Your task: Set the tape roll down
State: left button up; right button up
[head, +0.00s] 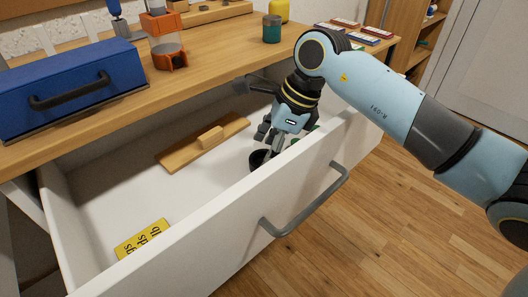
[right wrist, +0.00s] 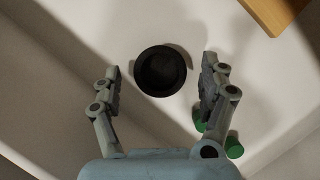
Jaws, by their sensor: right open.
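The tape roll, a dark round ring, lies in the open white drawer near its front wall, and it shows in the head view (head: 258,158) partly hidden by the front wall and my fingers. In the right wrist view the tape roll (right wrist: 160,72) lies flat on the drawer floor. My right gripper (head: 268,143) reaches down into the drawer over it. In the right wrist view its two fingers (right wrist: 162,78) are spread open, one to each side of the roll, with a visible gap on both sides. My left gripper is not in view.
The drawer (head: 115,205) also holds a wooden float (head: 205,142), a yellow label card (head: 143,239) and a green item (right wrist: 234,147) close by my right finger. The drawer's front wall with a grey handle (head: 305,205) stands close. The drawer's left middle is free.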

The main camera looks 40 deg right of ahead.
jog(key=p+v, duration=0.2)
jog(key=v, duration=0.8)
jog(key=shift+s+r, duration=0.15)
jog(key=shift+r, duration=0.2)
jog(key=shift+d, duration=0.1)
